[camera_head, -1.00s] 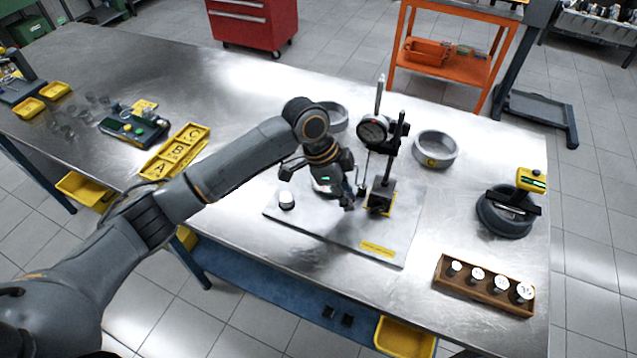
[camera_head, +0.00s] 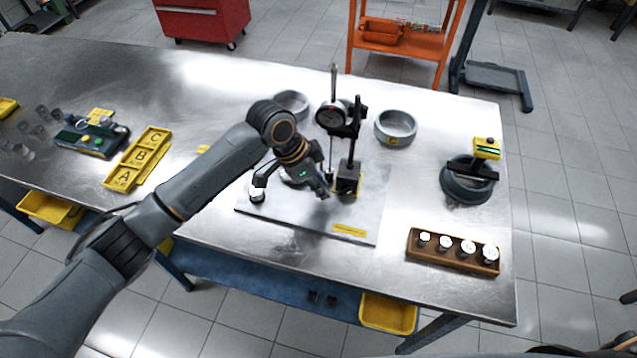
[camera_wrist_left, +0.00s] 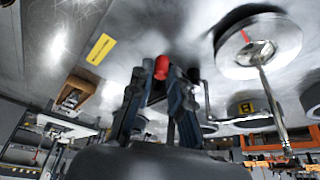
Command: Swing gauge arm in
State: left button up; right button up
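The dial gauge (camera_head: 332,115) hangs from an arm on the black stand (camera_head: 347,178), above a light plate (camera_head: 290,225). A grey round part (camera_head: 297,172) lies on the plate, partly hidden by my left gripper. It also shows in the left wrist view (camera_wrist_left: 235,62), with a thin metal rod (camera_wrist_left: 272,98) reaching its centre. My left gripper (camera_head: 322,190) is low over the plate, just left of the stand's base. In the wrist view, its fingers (camera_wrist_left: 160,75) lean together around a red-tipped piece (camera_wrist_left: 161,67). I cannot tell whether they grip it. My right gripper is not in view.
A white-topped knob (camera_head: 257,194) stands at the plate's left. Grey rings (camera_head: 396,127) stand behind the plate. A wooden rack (camera_head: 452,252) of white-topped pieces and a dark round fixture (camera_head: 468,182) are at right. Yellow lettered trays (camera_head: 138,160) lie left. Bare table shows between.

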pick_arm(q)
jog(key=shift+o, duration=1.1)
jog(key=shift+r, duration=0.15)
jog(key=v, duration=1.1)
jog(key=shift+r, duration=0.35)
jog(key=shift+a, duration=0.1)
